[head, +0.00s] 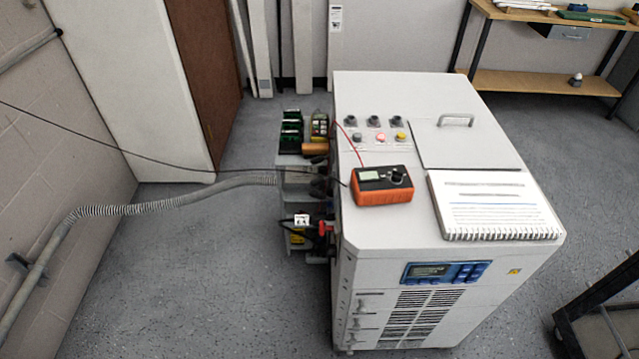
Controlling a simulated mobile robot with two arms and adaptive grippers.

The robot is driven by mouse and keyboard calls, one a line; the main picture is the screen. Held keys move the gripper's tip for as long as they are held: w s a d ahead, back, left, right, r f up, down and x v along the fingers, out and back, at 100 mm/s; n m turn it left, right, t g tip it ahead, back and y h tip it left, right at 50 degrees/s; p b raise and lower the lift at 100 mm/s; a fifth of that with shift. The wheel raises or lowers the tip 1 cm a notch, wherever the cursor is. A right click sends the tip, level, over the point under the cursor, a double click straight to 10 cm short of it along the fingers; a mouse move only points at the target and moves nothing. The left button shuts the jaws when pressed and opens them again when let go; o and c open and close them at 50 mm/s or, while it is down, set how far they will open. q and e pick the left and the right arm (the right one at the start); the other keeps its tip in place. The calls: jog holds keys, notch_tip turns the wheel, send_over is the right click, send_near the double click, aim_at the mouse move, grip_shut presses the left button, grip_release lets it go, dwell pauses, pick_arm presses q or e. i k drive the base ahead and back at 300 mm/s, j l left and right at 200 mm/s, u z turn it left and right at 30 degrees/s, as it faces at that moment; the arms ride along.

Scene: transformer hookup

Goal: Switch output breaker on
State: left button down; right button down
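A white transformer cabinet (400,228) stands on the floor right of the middle. Hardware is mounted on its left side: dark green blocks (291,131) at the back, an orange-brown part (314,149), and a lower unit with a white label (301,220) and a small red part (325,228). I cannot tell for sure which of these is the output breaker, or its lever position. The cabinet top has several black knobs (375,121), a red button (381,137) and a yellow button (401,136). Neither of my grippers is in view.
An orange multimeter (382,187) and a spiral notebook (493,205) lie on the cabinet top. A grey corrugated conduit (150,207) and a black cable (110,150) run from the left to the cabinet's side. A dark cart (590,315) stands at right. The floor at left is clear.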

aim_at(321, 180)
jog(key=i+j, duration=0.2)
jog(key=j, duration=0.2)
jog(key=i+j, duration=0.2)
jog(key=j, duration=0.15)
jog(key=i+j, duration=0.25)
jog(key=j, duration=0.15)
jog(key=i+j+z, duration=0.1)
jog(key=j, duration=0.3)
jog(key=i+j, duration=0.5)
jog(key=j, duration=0.3)
